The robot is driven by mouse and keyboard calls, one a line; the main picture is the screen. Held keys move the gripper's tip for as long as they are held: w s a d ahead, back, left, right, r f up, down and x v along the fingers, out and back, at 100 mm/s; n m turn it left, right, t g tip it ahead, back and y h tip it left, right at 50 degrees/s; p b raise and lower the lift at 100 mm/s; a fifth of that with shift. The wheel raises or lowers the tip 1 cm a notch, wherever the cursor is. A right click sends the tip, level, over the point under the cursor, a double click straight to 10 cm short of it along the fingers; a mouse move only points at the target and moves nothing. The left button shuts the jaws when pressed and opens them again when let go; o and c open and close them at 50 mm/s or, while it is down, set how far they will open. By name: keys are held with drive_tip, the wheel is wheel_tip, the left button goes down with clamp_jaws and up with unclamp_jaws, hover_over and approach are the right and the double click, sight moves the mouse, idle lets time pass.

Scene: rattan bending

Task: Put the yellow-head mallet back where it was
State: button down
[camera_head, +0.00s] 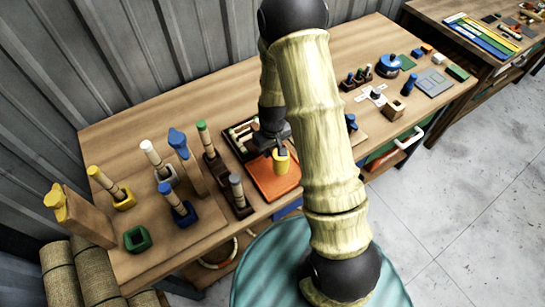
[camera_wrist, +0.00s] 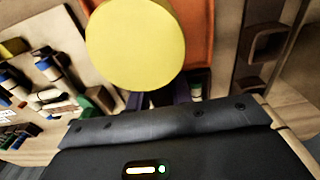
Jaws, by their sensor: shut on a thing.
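The yellow-head mallet shows as a yellow cylindrical head (camera_head: 281,161) in the head view, over the orange tray. It is a large yellow disc (camera_wrist: 135,43) in the wrist view. My gripper (camera_head: 276,147) is shut on the mallet just above the head. The handle is mostly hidden by my gripper and arm. I cannot tell whether the head touches the tray. The orange tray (camera_head: 263,182) lies near the table's front edge. A dark rack (camera_head: 237,146) with several small pieces stands just behind and left of it.
Left of the tray are dark stands with upright pegs (camera_head: 238,192) and a board with coloured sockets; the green socket (camera_head: 138,239) is empty. A tall wooden block with a yellow top (camera_head: 80,215) stands at far left. My arm hides the table's middle.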

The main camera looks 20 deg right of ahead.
drive_tip(key=shift+f, duration=0.3)
drive_tip(key=shift+f+p, duration=0.5)
drive_tip(key=shift+f, duration=1.6)
drive_tip(key=shift+f, duration=0.1)
drive_tip(key=c, duration=1.3)
unclamp_jaws()
drive_tip(key=shift+o, duration=0.2)
